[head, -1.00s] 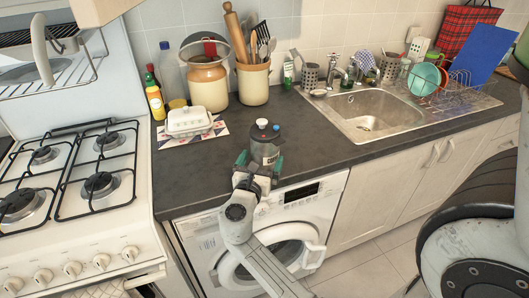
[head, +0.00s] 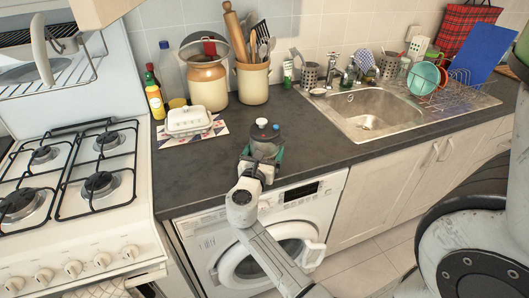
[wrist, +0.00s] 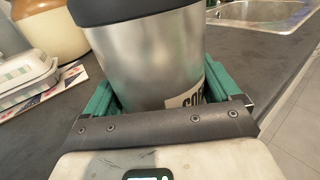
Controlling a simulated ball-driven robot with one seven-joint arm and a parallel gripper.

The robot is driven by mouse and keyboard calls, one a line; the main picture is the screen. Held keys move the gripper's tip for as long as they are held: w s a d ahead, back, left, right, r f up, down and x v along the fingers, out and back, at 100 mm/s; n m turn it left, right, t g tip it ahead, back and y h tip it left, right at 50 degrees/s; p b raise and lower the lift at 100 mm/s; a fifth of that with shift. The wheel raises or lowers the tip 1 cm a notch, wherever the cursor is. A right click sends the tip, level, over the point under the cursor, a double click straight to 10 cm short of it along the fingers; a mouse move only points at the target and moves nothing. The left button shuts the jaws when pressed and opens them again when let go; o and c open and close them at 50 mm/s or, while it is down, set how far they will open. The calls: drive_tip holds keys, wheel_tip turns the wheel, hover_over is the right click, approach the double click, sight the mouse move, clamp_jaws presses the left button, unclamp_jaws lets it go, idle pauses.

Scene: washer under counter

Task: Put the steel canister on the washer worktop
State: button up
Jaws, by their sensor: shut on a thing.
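The steel canister (head: 265,148) has a dark lid and is upright near the front edge of the dark worktop (head: 330,152) above the washer (head: 225,245). In the wrist view the brushed steel canister (wrist: 150,60) fills the middle, with part of a printed label at its lower right. My gripper (head: 263,160) is shut on the canister, with a green finger on each side of it (wrist: 160,92). The canister's base is hidden behind the gripper, so I cannot tell whether it touches the worktop.
A white butter dish (head: 188,120) on a patterned mat stands to the left. A brown-and-cream jar (head: 208,88) and a utensil crock (head: 253,82) stand behind. The sink (head: 370,112) is right, the gas hob (head: 75,170) left. Worktop around the canister is clear.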

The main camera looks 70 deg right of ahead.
drive_tip(key=c, duration=0.6)
drive_tip(key=shift+r, duration=0.2)
drive_tip(key=shift+c, duration=1.4)
